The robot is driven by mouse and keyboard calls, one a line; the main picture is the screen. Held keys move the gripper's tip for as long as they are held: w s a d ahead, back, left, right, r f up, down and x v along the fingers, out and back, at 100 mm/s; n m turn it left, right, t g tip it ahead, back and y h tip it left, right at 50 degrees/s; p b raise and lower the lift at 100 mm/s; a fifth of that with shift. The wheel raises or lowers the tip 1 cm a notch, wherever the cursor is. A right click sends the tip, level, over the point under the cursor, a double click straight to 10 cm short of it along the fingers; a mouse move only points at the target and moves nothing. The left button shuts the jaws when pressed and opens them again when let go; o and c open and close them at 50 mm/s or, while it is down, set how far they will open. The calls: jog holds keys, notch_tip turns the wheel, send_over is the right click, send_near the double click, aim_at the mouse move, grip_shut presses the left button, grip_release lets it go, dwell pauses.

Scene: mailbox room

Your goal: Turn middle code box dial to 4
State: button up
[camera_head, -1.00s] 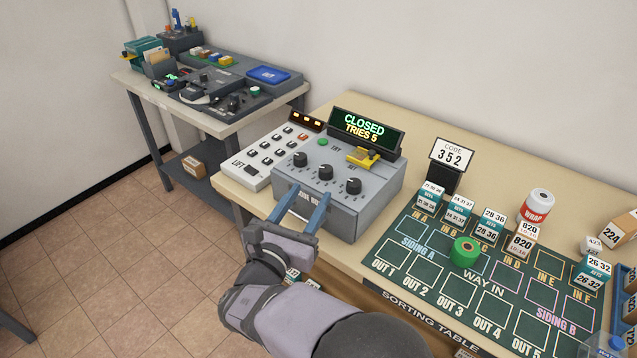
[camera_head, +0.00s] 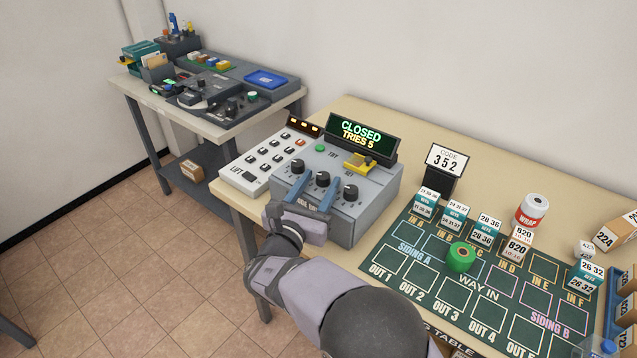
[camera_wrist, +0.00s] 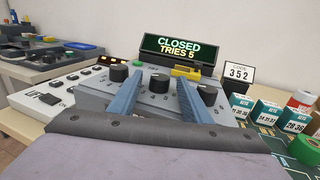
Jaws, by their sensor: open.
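The grey code box (camera_head: 370,205) stands on the table with three black dials on its sloped top. The middle dial (camera_head: 323,179) sits between the left dial (camera_head: 298,167) and the right dial (camera_head: 350,192). My gripper (camera_head: 314,187) is open, its blue fingers over the box front, just short of the middle dial. In the wrist view the middle dial (camera_wrist: 158,83) shows between and beyond the fingers, apart from both. Printed numbers ring it, but its exact setting is too small to tell. The display (camera_head: 361,131) reads "CLOSED TRIES 5". A code card (camera_head: 445,161) reads 352.
A yellow switch (camera_head: 359,160) and green button (camera_head: 320,148) sit behind the dials. A white keypad (camera_head: 263,165) stands left of the box. The green sorting mat (camera_head: 410,262) with small cartons and a green roll (camera_head: 461,256) lies to the right.

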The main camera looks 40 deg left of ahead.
jog(key=c, duration=1)
jog(key=shift+c, duration=0.2)
jog(key=shift+w+d+y+b, duration=0.1)
jog(key=shift+y+b, duration=0.2)
jog(key=shift+b, duration=0.2)
jog(key=n+y+b, duration=0.1)
jog(key=n+g+y+b, duration=0.1)
jog(key=b, duration=0.1)
jog(key=shift+w+d+f+y, duration=0.1)
jog(key=shift+d+y, duration=0.15)
jog(key=shift+y, duration=0.05)
jog(key=shift+r+n+g+y+b, duration=0.25)
jog(key=shift+n+g+y+b, duration=0.35)
jog(key=shift+y+b, duration=0.15)
